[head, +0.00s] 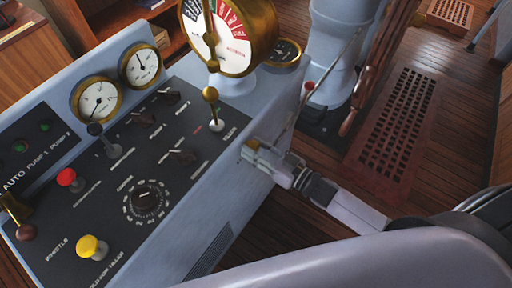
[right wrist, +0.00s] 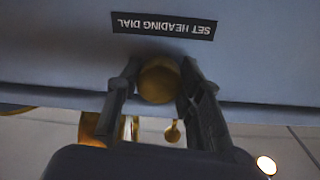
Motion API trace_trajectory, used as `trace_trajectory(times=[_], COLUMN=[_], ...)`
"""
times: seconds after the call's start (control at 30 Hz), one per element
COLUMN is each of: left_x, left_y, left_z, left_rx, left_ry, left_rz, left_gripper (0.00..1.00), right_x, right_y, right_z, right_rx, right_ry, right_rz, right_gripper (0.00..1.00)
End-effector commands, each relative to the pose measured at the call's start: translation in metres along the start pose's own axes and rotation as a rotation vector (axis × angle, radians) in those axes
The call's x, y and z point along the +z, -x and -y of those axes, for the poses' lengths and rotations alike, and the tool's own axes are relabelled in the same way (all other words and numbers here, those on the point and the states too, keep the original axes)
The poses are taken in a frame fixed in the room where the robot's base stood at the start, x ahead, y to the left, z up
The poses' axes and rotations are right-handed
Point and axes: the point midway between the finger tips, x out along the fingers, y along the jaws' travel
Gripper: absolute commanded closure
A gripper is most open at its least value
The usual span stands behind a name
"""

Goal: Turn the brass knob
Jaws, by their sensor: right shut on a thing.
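The brass knob (right wrist: 158,82) sits on the grey-blue console side, beside a black label (right wrist: 163,24) that reads "SET HEADING DIAL" upside down in the right wrist view. My right gripper (right wrist: 155,90) has its two dark fingers on either side of the knob and is shut on it. In the head view my right gripper (head: 262,158) reaches from the lower right to the console's right side, and it mostly hides the knob there. My left gripper is not in view.
The console top (head: 165,150) carries a red button (head: 68,177), a yellow button (head: 91,247), a black dial (head: 146,199), several small levers and two gauges. A large brass telegraph (head: 232,35) stands at its back. A pale pedestal (head: 340,50) and a floor grating (head: 395,130) lie right.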

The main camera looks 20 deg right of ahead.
Motion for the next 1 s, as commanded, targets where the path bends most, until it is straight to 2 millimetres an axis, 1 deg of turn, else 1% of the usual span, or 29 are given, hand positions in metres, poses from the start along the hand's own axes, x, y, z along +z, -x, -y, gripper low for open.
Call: trace_trajectory(times=[0.1,0.27,0.47,0.67,1.0], left_x=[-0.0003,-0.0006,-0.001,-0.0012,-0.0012], left_y=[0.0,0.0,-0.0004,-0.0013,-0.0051], left_z=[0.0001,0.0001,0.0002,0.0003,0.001], left_rx=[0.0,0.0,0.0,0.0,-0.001], left_ry=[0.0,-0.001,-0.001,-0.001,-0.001], left_rz=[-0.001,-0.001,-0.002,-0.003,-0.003], left_gripper=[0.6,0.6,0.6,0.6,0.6], right_x=[0.0001,0.0002,0.0002,0.0004,0.0012], right_y=[0.0002,0.0002,0.0001,0.0002,0.0003], right_z=[-0.0001,-0.0001,-0.0003,-0.0006,-0.0008], right_rx=[0.0,0.0,0.0,0.0,-0.001], right_ry=[0.0,0.011,0.077,0.217,0.536], right_rz=[0.0,0.0,-0.003,-0.007,-0.017], right_gripper=[0.94,0.94,0.94,0.94,0.94])
